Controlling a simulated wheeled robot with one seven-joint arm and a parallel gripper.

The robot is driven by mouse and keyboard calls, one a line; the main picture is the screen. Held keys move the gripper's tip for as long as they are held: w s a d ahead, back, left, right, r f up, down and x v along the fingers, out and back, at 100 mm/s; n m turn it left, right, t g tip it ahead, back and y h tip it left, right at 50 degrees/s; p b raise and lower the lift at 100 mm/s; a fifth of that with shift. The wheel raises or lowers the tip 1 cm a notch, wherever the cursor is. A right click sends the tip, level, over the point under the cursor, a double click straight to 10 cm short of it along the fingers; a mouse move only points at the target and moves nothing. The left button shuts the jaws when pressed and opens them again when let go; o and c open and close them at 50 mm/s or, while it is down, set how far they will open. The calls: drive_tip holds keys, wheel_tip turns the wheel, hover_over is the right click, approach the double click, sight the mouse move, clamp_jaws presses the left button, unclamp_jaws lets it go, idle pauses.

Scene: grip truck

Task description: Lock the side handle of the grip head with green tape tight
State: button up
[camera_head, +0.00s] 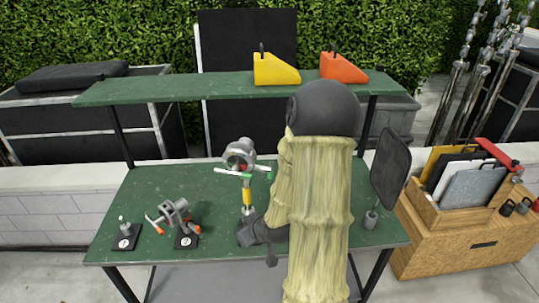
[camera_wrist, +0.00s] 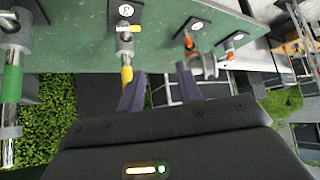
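In the head view a silver grip head (camera_head: 240,154) stands on a yellow-banded post in the middle of the green table. A side handle (camera_head: 236,173) with green on it crosses just below the head. In the wrist view a chrome rod wrapped in green tape (camera_wrist: 12,82) is at the left edge, apart from my fingers. My gripper (camera_wrist: 160,88) is open, with a clear gap between its fingers. A yellow-taped rod (camera_wrist: 127,72) is close by the left finger; whether they touch is unclear. In the head view my arm hides part of the table.
A grip head with orange-tipped handles (camera_head: 174,213) stands left on the green table (camera_head: 150,190). A small post (camera_head: 124,228) is further left. A dark panel (camera_head: 390,168) stands at the right. An upper shelf (camera_head: 200,88) holds yellow and orange wedges.

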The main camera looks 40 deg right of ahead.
drive_tip(key=s+d+r+m+t+h+p, duration=0.1)
drive_tip(key=d+r+m+t+h, duration=0.1)
drive_tip(key=d, duration=0.4)
drive_tip(key=s+d+r+m+t+h+p, duration=0.1)
drive_tip(key=d+r+m+t+h+p, duration=0.1)
drive_tip(key=d+r+t, duration=0.5)
drive_tip(key=shift+s+d+r+m+h, duration=0.15)
drive_tip(key=shift+s+d+m+h, duration=0.2)
drive_tip(key=shift+m, duration=0.55)
drive_tip(key=shift+w, duration=0.1)
